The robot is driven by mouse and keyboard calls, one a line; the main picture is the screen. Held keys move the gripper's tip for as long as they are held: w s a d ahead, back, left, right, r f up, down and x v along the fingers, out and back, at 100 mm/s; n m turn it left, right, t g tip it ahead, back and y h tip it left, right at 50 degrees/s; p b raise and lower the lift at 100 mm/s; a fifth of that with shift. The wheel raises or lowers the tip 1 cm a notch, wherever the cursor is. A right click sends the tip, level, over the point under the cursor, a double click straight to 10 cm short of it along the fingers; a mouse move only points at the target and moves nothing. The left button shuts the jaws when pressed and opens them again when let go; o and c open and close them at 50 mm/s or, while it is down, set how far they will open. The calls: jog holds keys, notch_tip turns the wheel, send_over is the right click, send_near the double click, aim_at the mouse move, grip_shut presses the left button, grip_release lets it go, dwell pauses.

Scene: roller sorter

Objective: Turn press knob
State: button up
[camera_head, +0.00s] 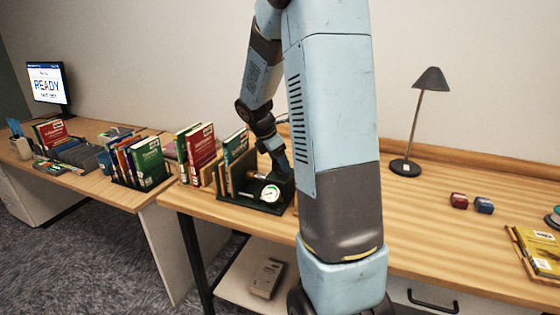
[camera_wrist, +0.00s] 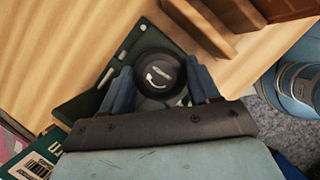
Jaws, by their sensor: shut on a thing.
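The press (camera_head: 262,203) stands at the left end of the wooden desk, a dark green base with a white round gauge and books beside it. Its round black knob (camera_wrist: 159,76) shows in the wrist view, with a white curved arrow on top. My gripper (camera_wrist: 160,88) has one blue finger on each side of the knob and is shut on it. In the head view my gripper (camera_head: 281,165) reaches down to the press, and my arm hides part of it. The knob cannot be made out there.
Books (camera_head: 200,150) stand left of the press. A monitor (camera_head: 47,84) reading READY is on the far left desk. A lamp (camera_head: 420,115), small red and blue blocks (camera_head: 471,203) and a yellow book (camera_head: 540,252) are on the right. The desk's middle right is mostly clear.

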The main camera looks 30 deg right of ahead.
jog(key=shift+w+a+r+m, duration=0.1)
jog(key=shift+w+m, duration=0.15)
jog(key=shift+m, duration=0.35)
jog(key=m+g, duration=0.1)
jog(key=m, duration=0.1)
jog(key=m+g, duration=0.1)
jog(key=m, duration=0.1)
jog(key=shift+w+m+y, duration=0.15)
jog(key=shift+m+y, duration=0.15)
jog(key=shift+m, duration=0.1)
jog(key=m, duration=0.1)
jog(key=m+g+y, duration=0.1)
jog(key=m, duration=0.3)
jog(key=shift+d+g, duration=0.25)
jog(key=shift+g, duration=0.05)
jog(key=m+y, duration=0.1)
jog(key=m, duration=0.2)
jog(key=m+y, duration=0.1)
jog(key=m, duration=0.1)
jog(key=shift+d+m+g, duration=0.15)
jog(key=shift+m+g, duration=0.15)
jog(key=shift+m, duration=0.1)
jog(key=m+y, duration=0.2)
jog(key=m, duration=0.2)
jog(key=shift+m, duration=0.4)
jog(key=o, duration=1)
jog(key=shift+d, duration=0.1)
